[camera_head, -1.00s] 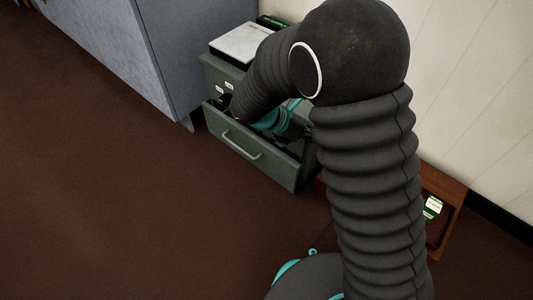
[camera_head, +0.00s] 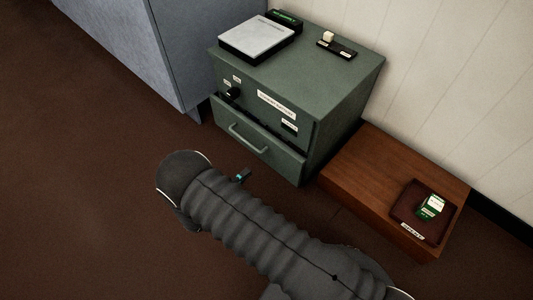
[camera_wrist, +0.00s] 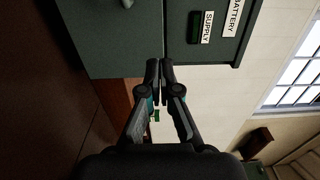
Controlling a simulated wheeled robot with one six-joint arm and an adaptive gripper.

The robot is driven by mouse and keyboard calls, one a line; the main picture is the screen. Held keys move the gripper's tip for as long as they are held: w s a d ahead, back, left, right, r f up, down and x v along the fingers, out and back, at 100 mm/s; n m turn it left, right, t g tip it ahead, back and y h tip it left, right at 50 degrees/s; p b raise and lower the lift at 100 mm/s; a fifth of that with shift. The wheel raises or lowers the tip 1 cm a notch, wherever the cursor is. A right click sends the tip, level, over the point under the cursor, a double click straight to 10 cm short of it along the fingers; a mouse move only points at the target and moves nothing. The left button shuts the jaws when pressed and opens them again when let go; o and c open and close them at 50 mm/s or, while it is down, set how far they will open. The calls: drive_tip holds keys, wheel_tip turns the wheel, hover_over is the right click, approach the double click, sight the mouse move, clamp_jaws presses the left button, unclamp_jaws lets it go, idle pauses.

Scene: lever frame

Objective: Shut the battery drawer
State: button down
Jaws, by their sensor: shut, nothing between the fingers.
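The battery drawer (camera_head: 254,140) is the lower drawer of a green metal cabinet (camera_head: 345,85), with a bar handle on its front. A dark gap shows along its top edge, and its front sits close to the cabinet face, apparently slightly proud of it. In the wrist view the drawer front (camera_wrist: 110,42) lies ahead, turned sideways, with the cabinet face and its labels to the right. My gripper (camera_wrist: 159,64) is shut and empty in front of the cabinet. In the head view only a small teal and black part shows beyond my arm; the rest is hidden.
A low wooden platform (camera_head: 360,170) stands right of the cabinet, bearing a tray (camera_head: 403,215) with a green-and-white box (camera_head: 431,206). A grey cabinet (camera_head: 180,45) stands at left. A pale flat device (camera_head: 257,36) sits on the green cabinet. The brown floor at left is clear.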

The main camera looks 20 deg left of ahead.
sight(276, 146)
drive_tip(key=p+x, duration=0.1)
drive_tip(key=x, duration=1.3)
drive_tip(key=shift+f, duration=0.1)
